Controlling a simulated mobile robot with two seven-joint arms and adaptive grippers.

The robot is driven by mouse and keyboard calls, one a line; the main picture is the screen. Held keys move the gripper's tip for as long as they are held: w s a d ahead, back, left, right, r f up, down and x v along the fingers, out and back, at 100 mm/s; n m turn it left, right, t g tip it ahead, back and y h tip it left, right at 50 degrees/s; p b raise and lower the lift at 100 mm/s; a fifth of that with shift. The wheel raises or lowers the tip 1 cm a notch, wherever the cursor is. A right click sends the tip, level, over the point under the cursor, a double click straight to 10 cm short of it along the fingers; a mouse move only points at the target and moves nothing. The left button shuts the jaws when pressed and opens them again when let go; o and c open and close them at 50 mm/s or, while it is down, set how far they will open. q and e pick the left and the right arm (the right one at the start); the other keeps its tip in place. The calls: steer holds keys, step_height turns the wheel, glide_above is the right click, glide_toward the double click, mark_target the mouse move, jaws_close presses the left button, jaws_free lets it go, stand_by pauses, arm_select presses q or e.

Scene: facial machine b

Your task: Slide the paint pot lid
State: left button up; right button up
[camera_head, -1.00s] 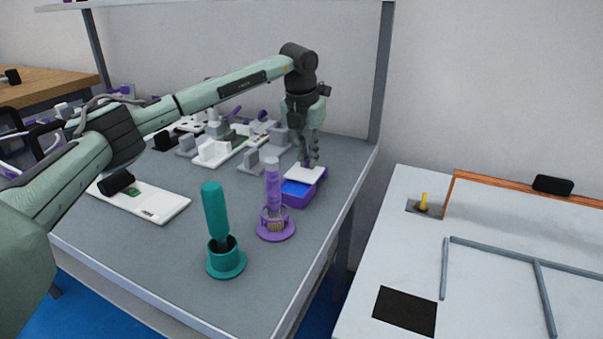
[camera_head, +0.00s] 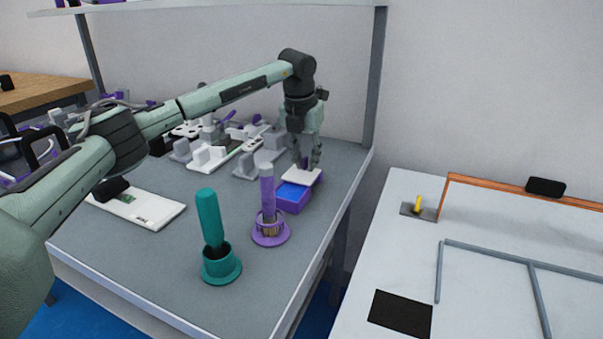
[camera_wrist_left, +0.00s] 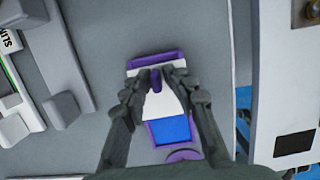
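The paint pot is a purple box (camera_head: 291,203) near the right edge of the grey table. It also shows in the left wrist view (camera_wrist_left: 152,61). Its white lid (camera_head: 302,177) covers the far part, and the near part is uncovered, showing blue inside. In the left wrist view the lid (camera_wrist_left: 161,107) has a small purple handle (camera_wrist_left: 156,82). My left gripper (camera_head: 306,163) points down over the lid. In the left wrist view its fingertips (camera_wrist_left: 157,76) are on both sides of the handle and appear closed on it. My right gripper is not in view.
A purple brush holder (camera_head: 270,233) and a teal holder (camera_head: 221,267) stand near the pot. White and grey devices (camera_head: 213,153) fill the table's back left. A white panel (camera_head: 136,204) lies at left. A separate white table (camera_head: 395,230) is at right.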

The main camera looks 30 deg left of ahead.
mark_target(306, 157)
arm_select(q)
steer(key=shift+s+a+f, duration=0.15)
steer(key=shift+s+f, duration=0.05)
steer(key=shift+f, duration=0.4)
steer(key=shift+w+a+r+p, duration=0.15)
steer(key=shift+r+p, duration=0.65)
steer(key=shift+r, duration=0.65)
steer(key=shift+w+v, duration=0.25)
steer(key=shift+v, duration=0.9)
steer(key=shift+r, duration=0.15)
